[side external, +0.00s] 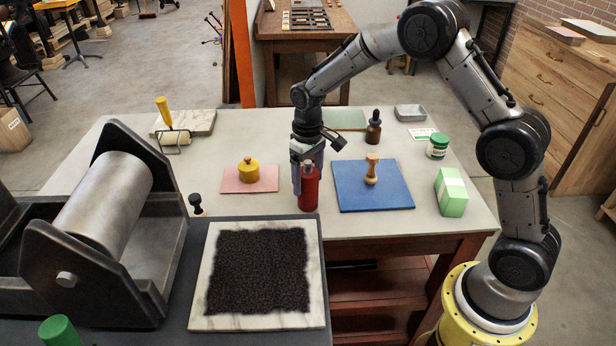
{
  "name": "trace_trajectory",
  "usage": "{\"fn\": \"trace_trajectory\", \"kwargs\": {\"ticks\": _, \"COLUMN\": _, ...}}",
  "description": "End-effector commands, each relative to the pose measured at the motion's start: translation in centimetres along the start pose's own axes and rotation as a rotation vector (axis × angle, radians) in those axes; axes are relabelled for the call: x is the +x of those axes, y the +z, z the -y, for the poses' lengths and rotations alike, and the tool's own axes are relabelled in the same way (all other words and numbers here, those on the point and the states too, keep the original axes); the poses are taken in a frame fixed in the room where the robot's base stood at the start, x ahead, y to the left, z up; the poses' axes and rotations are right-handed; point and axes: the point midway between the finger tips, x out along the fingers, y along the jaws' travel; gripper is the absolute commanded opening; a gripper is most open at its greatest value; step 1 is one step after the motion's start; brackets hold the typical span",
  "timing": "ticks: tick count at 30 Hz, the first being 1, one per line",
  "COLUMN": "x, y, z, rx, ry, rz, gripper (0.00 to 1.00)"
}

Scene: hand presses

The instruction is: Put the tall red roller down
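The tall red roller (309,190) stands upright in the side external view, between the pink mat and the blue mat. My gripper (306,172) comes down from above with its fingers at the roller's upper part, and it appears shut on it. The fingers hide part of the roller's top and left side. I cannot tell whether the roller's bottom touches the pale table (250,130) or hangs just above it.
A pink mat (232,185) bears a yellow knobbed weight (249,169). A blue mat (395,198) bears a wooden stamp (372,169). A marble slab with a black inked patch (258,270) and a large roller press (105,205) are in front and left. A green block (452,192) stands right.

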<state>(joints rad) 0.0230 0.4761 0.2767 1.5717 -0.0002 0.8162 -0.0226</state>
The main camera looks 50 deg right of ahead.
Motion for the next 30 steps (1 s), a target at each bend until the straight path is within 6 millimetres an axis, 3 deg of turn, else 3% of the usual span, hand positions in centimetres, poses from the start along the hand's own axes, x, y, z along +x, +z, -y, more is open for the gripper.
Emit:
{"fn": "trace_trajectory", "kwargs": {"ticks": 2, "x": 0.0, "y": 0.0, "z": 0.0, "rx": 0.0, "ry": 0.0, "rz": 0.001, "gripper": 0.96}}
{"fn": "trace_trajectory", "kwargs": {"ticks": 14, "x": -0.7, "y": 0.0, "z": 0.0, "rx": 0.0, "ry": 0.0, "rz": -0.001, "gripper": 0.96}}
{"fn": "trace_trajectory", "kwargs": {"ticks": 30, "x": -10.5, "y": -0.1, "z": 0.0, "rx": 0.0, "ry": 0.0, "rz": -0.003, "gripper": 0.96}}
